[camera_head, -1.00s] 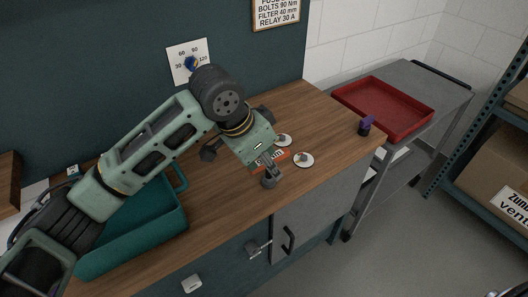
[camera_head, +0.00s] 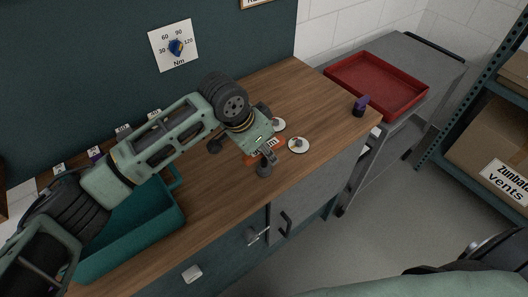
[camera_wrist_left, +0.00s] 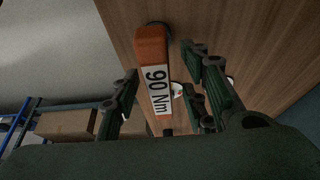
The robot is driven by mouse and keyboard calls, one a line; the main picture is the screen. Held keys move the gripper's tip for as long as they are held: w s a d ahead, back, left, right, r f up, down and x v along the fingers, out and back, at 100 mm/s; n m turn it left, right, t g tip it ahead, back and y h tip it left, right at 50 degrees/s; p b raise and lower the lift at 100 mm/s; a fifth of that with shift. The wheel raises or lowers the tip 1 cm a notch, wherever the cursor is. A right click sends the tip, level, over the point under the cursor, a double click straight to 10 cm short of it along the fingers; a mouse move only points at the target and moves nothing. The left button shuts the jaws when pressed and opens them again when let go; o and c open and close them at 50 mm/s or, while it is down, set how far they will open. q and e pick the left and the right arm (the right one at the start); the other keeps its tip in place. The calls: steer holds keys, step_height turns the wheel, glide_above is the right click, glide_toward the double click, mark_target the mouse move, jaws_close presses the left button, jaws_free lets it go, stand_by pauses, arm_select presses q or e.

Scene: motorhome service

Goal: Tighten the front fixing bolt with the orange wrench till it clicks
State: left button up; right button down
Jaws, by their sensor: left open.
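The orange wrench (camera_wrist_left: 152,48), with a white "90 Nm" label, lies along the wooden worktop. In the left wrist view it runs between the fingers of my left gripper (camera_wrist_left: 160,75). My left gripper (camera_head: 265,143) is open over the wrench in the head view and hides part of it; the fingers are not closed on it. Two round white plates with small grey stubs sit on the worktop: a nearer one (camera_head: 299,145) and a farther one (camera_head: 279,124). They look like the fixing bolts, but the detail is too small to be sure. My right gripper is not in view.
A teal bin (camera_head: 130,235) stands at the worktop's left. A purple-topped black item (camera_head: 361,105) stands near the right end. A red tray (camera_head: 378,85) lies on a grey trolley beyond. A Nm dial (camera_head: 175,46) hangs on the back wall.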

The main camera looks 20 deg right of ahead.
arm_select(q)
steer(key=shift+c, duration=0.3)
jaws_close()
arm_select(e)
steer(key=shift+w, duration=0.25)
